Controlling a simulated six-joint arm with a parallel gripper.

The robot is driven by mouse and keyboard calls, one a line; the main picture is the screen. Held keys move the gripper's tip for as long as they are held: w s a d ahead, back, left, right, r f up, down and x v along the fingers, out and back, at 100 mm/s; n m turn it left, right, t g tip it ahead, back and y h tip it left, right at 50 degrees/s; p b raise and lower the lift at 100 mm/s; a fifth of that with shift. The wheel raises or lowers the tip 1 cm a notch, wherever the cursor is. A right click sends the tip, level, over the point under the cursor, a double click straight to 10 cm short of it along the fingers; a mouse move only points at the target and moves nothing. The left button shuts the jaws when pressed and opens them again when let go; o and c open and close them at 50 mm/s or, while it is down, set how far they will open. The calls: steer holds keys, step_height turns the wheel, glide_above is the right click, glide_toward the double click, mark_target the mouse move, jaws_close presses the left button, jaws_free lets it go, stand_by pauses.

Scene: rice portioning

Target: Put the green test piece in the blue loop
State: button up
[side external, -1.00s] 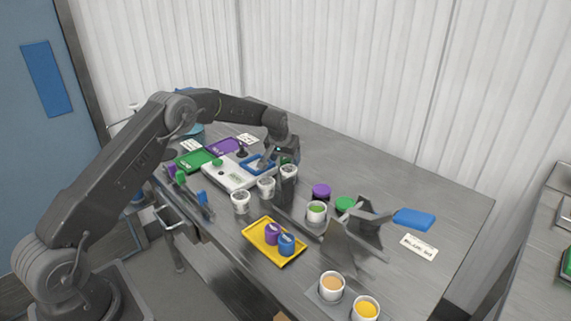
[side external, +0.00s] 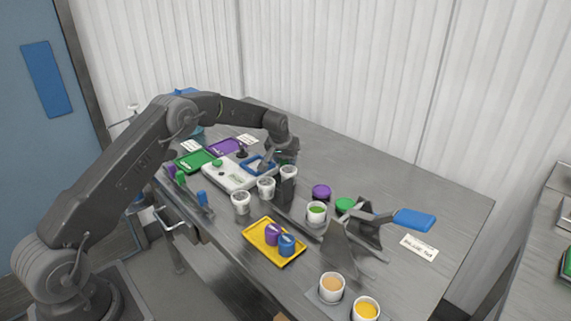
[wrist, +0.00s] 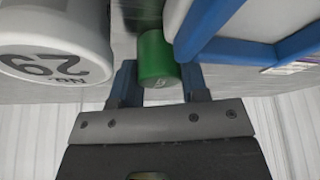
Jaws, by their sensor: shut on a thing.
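The green test piece (wrist: 157,57) is a short green cylinder between the two fingers of my gripper (wrist: 158,85) in the wrist view. My gripper is shut on it. The blue loop (wrist: 235,50) is a raised blue frame just to the right of the piece; the piece appears beside its bar, and contact is unclear. In the side view, the blue loop (side external: 249,161) lies on the right end of the white device (side external: 226,176). My gripper (side external: 268,163) is low over the loop's right side there, and hides the piece.
A white numbered cup (wrist: 50,40) stands close left of the piece. A yellow tray (side external: 262,252) stands nearer.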

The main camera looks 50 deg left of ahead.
steer(key=shift+r, duration=0.15)
steer(key=shift+r, duration=0.6)
step_height(320, 180, up, 3)
steer(key=shift+f, duration=0.15)
steer(key=s+a+r+n+y, duration=0.1)
steer(key=s+a+r+n, duration=0.1)
steer(key=s+a+r, duration=0.5)
steer(key=s+a+r+n, duration=0.2)
steer(key=s+a+r, duration=0.15)
steer(key=s, duration=0.65)
steer(key=shift+n+g, duration=0.3)
steer(key=shift+g, duration=0.2)
steer(key=w+d+f, duration=0.4)
steer(key=w+f, duration=0.1)
steer(key=w+d+f, duration=0.2)
steer(key=w, duration=0.1)
steer(key=shift+w+d+f, duration=0.2)
steer(key=shift+f, duration=2.05)
steer(key=shift+f, duration=0.15)
